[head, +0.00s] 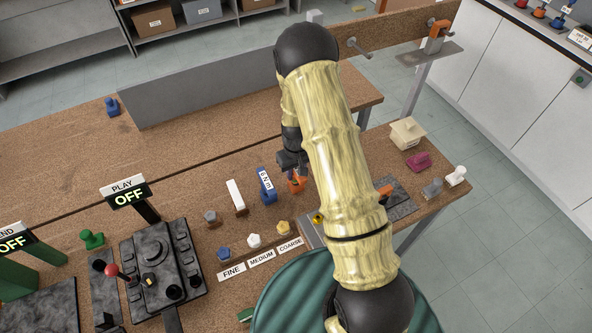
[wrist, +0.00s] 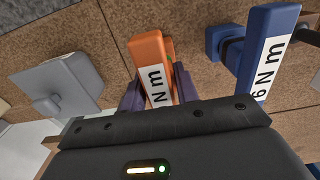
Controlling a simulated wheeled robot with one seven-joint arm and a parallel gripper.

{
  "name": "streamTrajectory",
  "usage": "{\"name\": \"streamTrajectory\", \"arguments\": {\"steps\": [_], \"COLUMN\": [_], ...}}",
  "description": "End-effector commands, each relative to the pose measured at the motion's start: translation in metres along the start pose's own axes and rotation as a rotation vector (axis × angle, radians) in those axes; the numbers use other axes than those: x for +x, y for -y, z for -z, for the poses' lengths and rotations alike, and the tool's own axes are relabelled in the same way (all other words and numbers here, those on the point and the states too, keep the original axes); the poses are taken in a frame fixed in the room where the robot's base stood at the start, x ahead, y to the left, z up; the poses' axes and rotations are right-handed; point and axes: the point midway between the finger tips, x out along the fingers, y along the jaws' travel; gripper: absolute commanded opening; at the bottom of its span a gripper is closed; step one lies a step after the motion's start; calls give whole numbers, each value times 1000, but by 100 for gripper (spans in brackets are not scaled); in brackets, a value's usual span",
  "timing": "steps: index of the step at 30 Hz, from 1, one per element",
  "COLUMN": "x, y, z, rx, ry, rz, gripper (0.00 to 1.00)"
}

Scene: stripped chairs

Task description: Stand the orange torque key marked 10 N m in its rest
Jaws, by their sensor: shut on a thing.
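My gripper (head: 293,165) is shut on the orange torque key (wrist: 147,52), which sits between its two fingers in the wrist view. The key's white label shows "N m"; the number is hidden behind my gripper. In the head view a small part of the orange key (head: 297,184) shows below the fingers, over the brown bench. A blue key (head: 266,185) marked "6 N m" stands close to its left in the head view; it also shows in the wrist view (wrist: 265,45), apart from my gripper. I cannot make out the orange key's rest.
A white piece (head: 236,196) stands left of the blue key. Several small knobs stand near the FINE, MEDIUM and COARSE labels (head: 261,258). A control box (head: 160,270) stands front left. A long grey panel (head: 225,85) stands behind. My arm hides part of the right bench.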

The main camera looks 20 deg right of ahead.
Motion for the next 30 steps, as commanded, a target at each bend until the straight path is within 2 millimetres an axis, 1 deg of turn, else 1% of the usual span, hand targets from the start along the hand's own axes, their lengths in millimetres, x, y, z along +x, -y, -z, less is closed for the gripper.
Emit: {"name": "streamTrajectory", "arguments": {"steps": [7, 8, 9, 11, 12, 20, 23, 26, 30], "x": [7, 6, 6, 6, 6, 6, 3, -4, -21], "y": [0, 0, 0, 0, 0, 0, 0, 0, 0], "z": [0, 0, 0, 0, 0, 0, 0, 1, 1], "rx": [0, 0, 0, 0, 0, 0, 0, 0, 0], "ry": [-1, -1, -1, -1, -1, 0, -1, -3, -4], "rz": [0, 0, 0, 0, 0, 0, 0, -1, -1], "gripper": [0, 34, 42, 54, 56, 56, 56, 56, 56]}}
